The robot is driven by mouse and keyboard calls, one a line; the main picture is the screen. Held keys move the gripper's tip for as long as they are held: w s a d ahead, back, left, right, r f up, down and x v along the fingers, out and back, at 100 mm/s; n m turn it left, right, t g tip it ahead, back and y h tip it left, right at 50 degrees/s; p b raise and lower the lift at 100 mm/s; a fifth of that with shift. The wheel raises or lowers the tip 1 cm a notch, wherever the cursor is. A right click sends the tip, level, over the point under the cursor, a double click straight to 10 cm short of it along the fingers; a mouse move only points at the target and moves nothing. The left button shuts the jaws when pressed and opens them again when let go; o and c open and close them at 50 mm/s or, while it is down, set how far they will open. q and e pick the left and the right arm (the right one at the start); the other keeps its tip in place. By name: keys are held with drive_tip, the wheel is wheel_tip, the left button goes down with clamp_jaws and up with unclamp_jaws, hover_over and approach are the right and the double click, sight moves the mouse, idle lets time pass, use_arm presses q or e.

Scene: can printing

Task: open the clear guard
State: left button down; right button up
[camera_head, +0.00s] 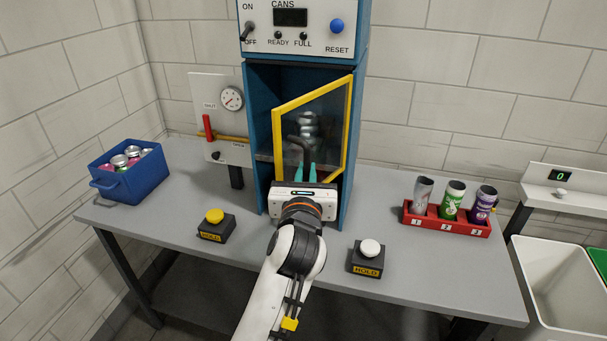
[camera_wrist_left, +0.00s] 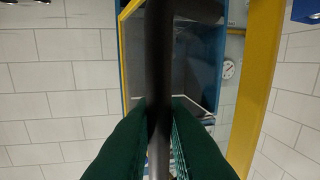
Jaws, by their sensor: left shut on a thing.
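The clear guard (camera_head: 313,94) is a see-through panel in a yellow frame on the front of the blue cabinet. It stands partly open, its left edge swung out towards me and its right edge close to the cabinet's right side. My left gripper (camera_head: 306,172) is in front of it, its green fingers shut on the guard's dark handle (camera_head: 304,146). In the left wrist view, the handle (camera_wrist_left: 159,75) runs upright between the fingertips (camera_wrist_left: 160,118), and a yellow frame bar (camera_wrist_left: 258,80) crosses at the right. A silvery object (camera_head: 308,125) shows behind the panel. My right gripper is out of view.
Black boxes with a yellow button (camera_head: 214,216) and a white button (camera_head: 370,248) flank my arm. A blue bin of cans (camera_head: 131,188) stands left, a red can rack (camera_head: 446,226) right. A gauge panel (camera_head: 213,110) is left of the cabinet.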

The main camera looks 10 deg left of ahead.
use_arm(q)
drive_tip(key=shift+a+r, duration=0.15)
drive_tip(key=shift+r, duration=0.05)
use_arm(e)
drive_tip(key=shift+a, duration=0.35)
use_arm(q)
drive_tip(key=c, duration=1.9)
unclamp_jaws()
drive_tip(key=o, duration=0.3)
drive_tip(key=shift+w, duration=0.1)
drive_tip(key=shift+o, duration=0.3)
drive_tip(key=shift+w+f, duration=0.1)
drive_tip(key=shift+f, duration=0.05)
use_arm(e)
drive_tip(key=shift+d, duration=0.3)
use_arm(q)
drive_tip(key=shift+s, duration=0.5)
drive_tip(key=s+d, duration=0.2)
drive_tip(key=s, duration=0.9)
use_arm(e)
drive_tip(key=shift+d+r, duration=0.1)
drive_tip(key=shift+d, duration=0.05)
